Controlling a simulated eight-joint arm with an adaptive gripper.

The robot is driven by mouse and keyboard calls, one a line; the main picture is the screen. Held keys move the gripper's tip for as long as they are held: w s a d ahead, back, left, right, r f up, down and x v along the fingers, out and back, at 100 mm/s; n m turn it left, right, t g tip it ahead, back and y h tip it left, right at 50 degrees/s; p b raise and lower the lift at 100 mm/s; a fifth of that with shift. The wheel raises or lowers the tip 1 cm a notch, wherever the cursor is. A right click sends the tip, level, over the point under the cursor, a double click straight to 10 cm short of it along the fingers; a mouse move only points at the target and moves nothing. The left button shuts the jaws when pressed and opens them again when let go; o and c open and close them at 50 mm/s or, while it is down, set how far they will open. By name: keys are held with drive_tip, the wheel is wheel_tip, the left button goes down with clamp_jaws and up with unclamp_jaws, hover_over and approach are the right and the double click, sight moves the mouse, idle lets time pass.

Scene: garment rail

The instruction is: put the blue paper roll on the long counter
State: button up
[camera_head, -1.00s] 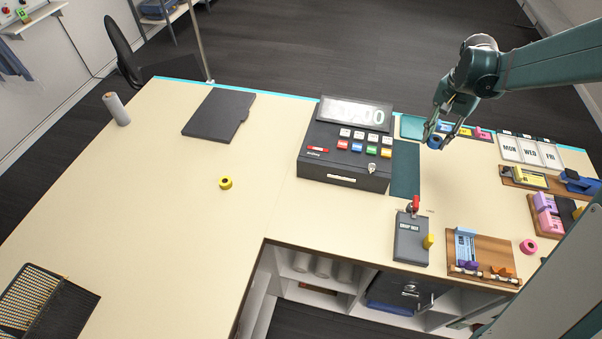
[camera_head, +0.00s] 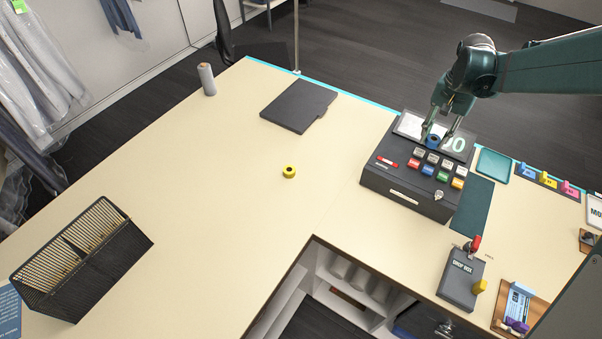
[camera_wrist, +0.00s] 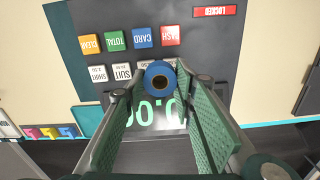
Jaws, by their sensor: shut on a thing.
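My gripper (camera_head: 437,134) is shut on the blue paper roll (camera_head: 432,141), which sits between its fingertips. In the head view both are in front of the cash register's display. The wrist view shows the roll (camera_wrist: 159,80) end-on, with its dark core hole, between the green finger pads, above the register. The long counter (camera_head: 225,165) is cream, with a bare stretch left of the register. A yellow roll (camera_head: 289,172) lies on it.
The register (camera_head: 410,180) has coloured keys. The drop box (camera_head: 463,277) and a teal tray (camera_head: 494,165) are at right.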

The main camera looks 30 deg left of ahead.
drive_tip(key=s+a+n, duration=0.2)
drive_tip(key=s+a, duration=0.2)
drive_tip(key=a, duration=0.9)
drive_tip(key=s+a+n, duration=0.2)
drive_tip(key=s+a, duration=0.2)
drive_tip(key=a, duration=0.9)
drive_tip(key=s+a+n, duration=0.3)
drive_tip(key=s+a, duration=0.2)
drive_tip(key=a, duration=0.8)
drive_tip(key=s+a+f+n, duration=0.2)
drive_tip(key=s+a+n, duration=0.3)
drive_tip(key=s+a, duration=2.3)
drive_tip(key=shift+w+d+f+p, duration=0.1)
drive_tip(key=shift+d+f+p, duration=0.1)
drive_tip(key=shift+f, duration=1.1)
drive_tip(key=shift+w+d+f+p, duration=0.1)
drive_tip(key=shift+f+p, duration=0.1)
drive_tip(key=shift+f, duration=1.05)
drive_tip(key=shift+f, duration=0.1)
drive_tip(key=shift+f, duration=3.05)
